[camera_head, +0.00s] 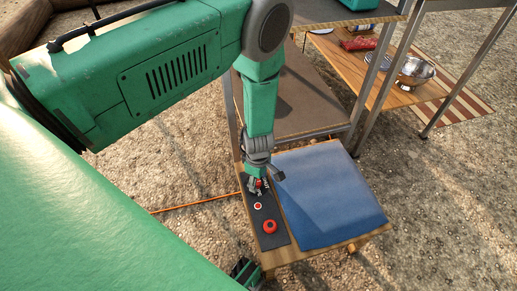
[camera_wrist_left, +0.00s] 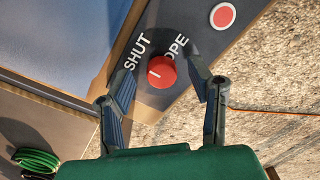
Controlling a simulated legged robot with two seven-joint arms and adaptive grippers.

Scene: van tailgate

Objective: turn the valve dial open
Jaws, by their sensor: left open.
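The valve dial is a round red knob (camera_wrist_left: 160,72) with a short white mark, on a dark panel (camera_wrist_left: 185,45). The mark lies toward the knob's left in the left wrist view, on the side of the word SHUT; the partly covered opening word is on the other side. My left gripper (camera_wrist_left: 160,76) is open. Its fingers stand either side of the dial in the picture, with visible gaps; I cannot tell their exact height over it. In the head view my left gripper (camera_head: 257,184) points down at the panel's far end and mostly hides the dial.
A white-ringed red button (camera_head: 258,206) and a larger red knob (camera_head: 270,226) sit nearer on the panel. A blue pad (camera_head: 330,195) lies right beside it on the wooden bench. A metal bowl (camera_head: 415,71) stands on a shelf at back right. An orange cord (camera_head: 195,203) lies on the ground.

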